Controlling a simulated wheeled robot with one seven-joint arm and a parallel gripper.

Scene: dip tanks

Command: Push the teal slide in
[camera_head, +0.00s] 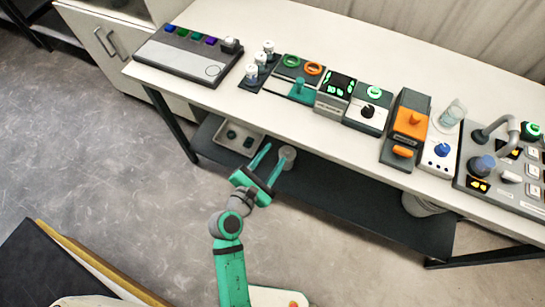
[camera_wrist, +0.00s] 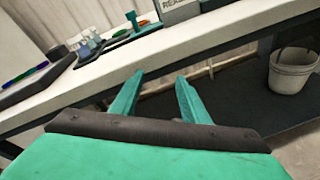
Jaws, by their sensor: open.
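The teal slide (camera_head: 298,91) is a small teal piece with an upright knob, on the front part of a dark panel that also bears a green ring and an orange ring. The panel stands on the white bench. In the wrist view the teal slide (camera_wrist: 121,37) is small and far off, above the left fingertip. My gripper (camera_head: 273,152) is open and empty, in front of the bench and below and left of the slide in the head view. Its two teal fingers (camera_wrist: 158,78) point towards the bench edge. It touches nothing that I can see.
An orange lever unit (camera_head: 408,120) stands further right. A dark lower shelf (camera_head: 350,200) holds a tray (camera_head: 238,135).

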